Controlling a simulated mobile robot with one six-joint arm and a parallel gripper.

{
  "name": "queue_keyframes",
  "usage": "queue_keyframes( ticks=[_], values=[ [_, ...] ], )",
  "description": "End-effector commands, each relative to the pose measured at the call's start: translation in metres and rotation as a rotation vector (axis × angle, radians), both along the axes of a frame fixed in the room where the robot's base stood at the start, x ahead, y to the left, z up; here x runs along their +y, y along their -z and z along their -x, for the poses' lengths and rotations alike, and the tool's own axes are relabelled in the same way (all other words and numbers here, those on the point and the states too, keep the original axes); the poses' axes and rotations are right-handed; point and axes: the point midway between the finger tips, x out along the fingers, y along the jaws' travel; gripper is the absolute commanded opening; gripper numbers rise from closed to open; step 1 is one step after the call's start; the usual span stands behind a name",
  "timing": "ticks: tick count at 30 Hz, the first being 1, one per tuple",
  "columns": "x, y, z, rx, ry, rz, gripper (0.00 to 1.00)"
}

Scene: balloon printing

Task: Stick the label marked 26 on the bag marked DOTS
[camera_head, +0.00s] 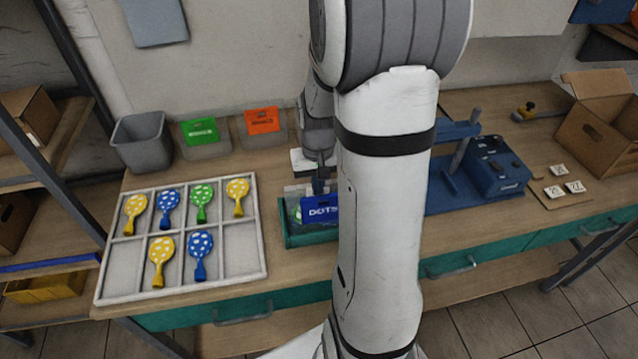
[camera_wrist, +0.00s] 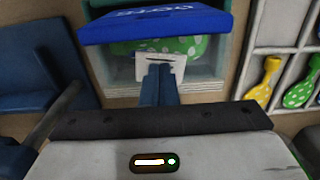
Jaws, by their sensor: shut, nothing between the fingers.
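The DOTS bag stands in a green tray (camera_head: 310,239) on the bench; its blue header (camera_head: 322,209) reads DOTS. In the wrist view the blue header (camera_wrist: 155,24) is upside down, and green balloons with white dots (camera_wrist: 192,47) show below it. A white label (camera_wrist: 142,68) lies against the bag's front, beneath the header; its number is hidden or too small to read. My gripper (camera_wrist: 160,72) is shut and empty, its fingertips at the label and overlapping it in the picture. In the head view my gripper (camera_head: 319,182) is above the bag, partly hidden by my arm.
A white divided tray (camera_head: 262,268) with several dotted balloons lies left of the bag. A grey bin (camera_head: 142,142), green (camera_head: 200,132) and orange (camera_head: 262,122) boxes stand behind. A blue press (camera_head: 492,165) and three white labels (camera_head: 554,191) are on the right, near a cardboard box (camera_head: 598,135).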

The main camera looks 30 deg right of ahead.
Motion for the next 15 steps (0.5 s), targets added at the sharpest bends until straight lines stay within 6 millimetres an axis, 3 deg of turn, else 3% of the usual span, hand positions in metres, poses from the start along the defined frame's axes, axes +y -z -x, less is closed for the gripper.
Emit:
queue_keyframes(
  ticks=[15],
  values=[
    [0.0,-0.033,0.0,0.0,0.0,0.0,0.0]
  ],
)
